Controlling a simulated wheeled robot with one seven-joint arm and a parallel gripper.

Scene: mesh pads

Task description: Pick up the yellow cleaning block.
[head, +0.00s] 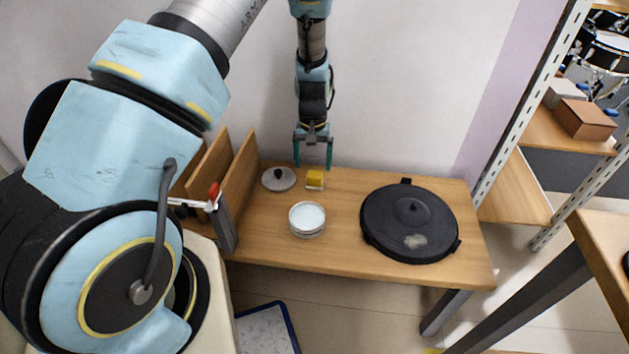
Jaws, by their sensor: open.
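The yellow cleaning block (314,177) is small and sits near the back edge of the wooden table (340,250), with a paler part at its lower front. My gripper (313,165) hangs fingers-down at the back of the table, its two teal fingers apart and empty. In the head view the fingertips appear just above the block, one to each side of it. How high the fingertips are over the block, and whether they line up with it in depth, I cannot tell.
A lid with a black knob (279,179) lies just left of the block. A round dish with a white top (307,219) stands in front. A large black lidded pan (410,221) fills the right side. Upright wooden boards (239,182) stand at the left. A wall is behind.

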